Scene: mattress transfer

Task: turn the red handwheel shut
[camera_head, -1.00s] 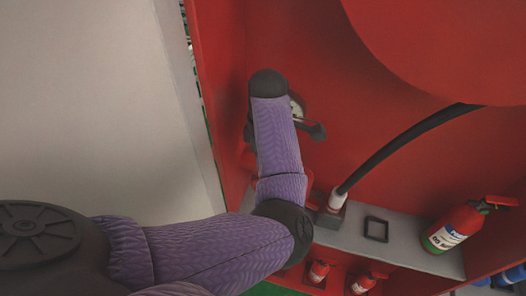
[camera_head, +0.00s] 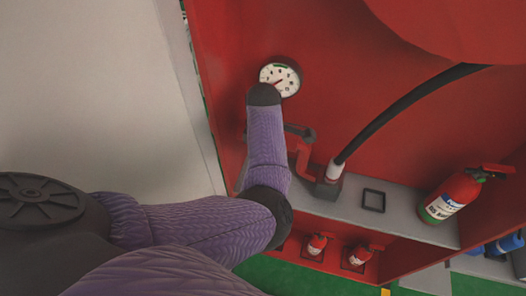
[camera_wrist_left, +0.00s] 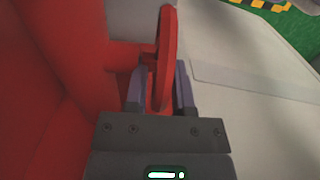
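The red handwheel (camera_wrist_left: 167,60) shows nearly edge-on in the left wrist view. My left gripper (camera_wrist_left: 161,88) has one finger on each side of its rim. The fingers look spread, with narrow gaps beside the rim, and I see no clear grip on it. In the head view my purple left arm reaches into the red cabinet and hides the handwheel and most of the gripper. My right gripper is in neither view.
A round white gauge (camera_head: 280,78) sits on the cabinet's back wall (camera_head: 330,50). A black hose (camera_head: 405,110) runs to a fitting above a grey shelf (camera_head: 408,220). A fire extinguisher (camera_head: 452,195) stands at the shelf's right. A pale panel (camera_head: 80,80) is at left.

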